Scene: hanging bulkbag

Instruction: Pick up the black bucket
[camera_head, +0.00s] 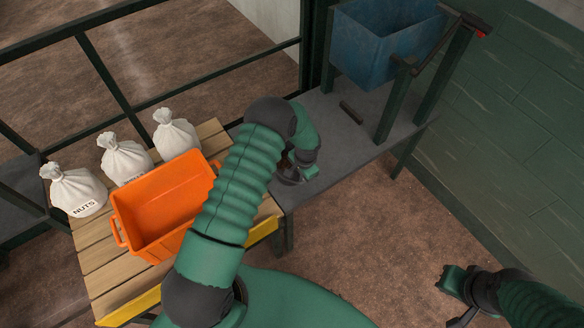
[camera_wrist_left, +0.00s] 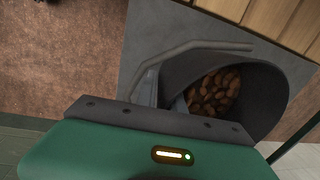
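The black bucket (camera_wrist_left: 262,98) shows in the left wrist view, right of centre, with brown nut-like pieces inside. A grey curved handle (camera_wrist_left: 205,47) arcs along its upper side. My left gripper (camera_wrist_left: 168,100) is close against the bucket's left side. Its grey fingers are partly hidden by its own body, so whether they grip the rim cannot be told. In the head view my left gripper (camera_head: 297,172) is over the grey table, and the bucket is mostly hidden by my arm. My right gripper (camera_head: 456,299) is low at the right, apart from the table, its fingers spread and empty.
An orange crate (camera_head: 136,238) stands on the wooden pallet-like table (camera_head: 98,258), with white sacks (camera_head: 126,160) behind it. A blue bin (camera_head: 375,50) hangs in a dark frame above the grey table (camera_head: 338,160). A small dark bar (camera_head: 351,112) lies there.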

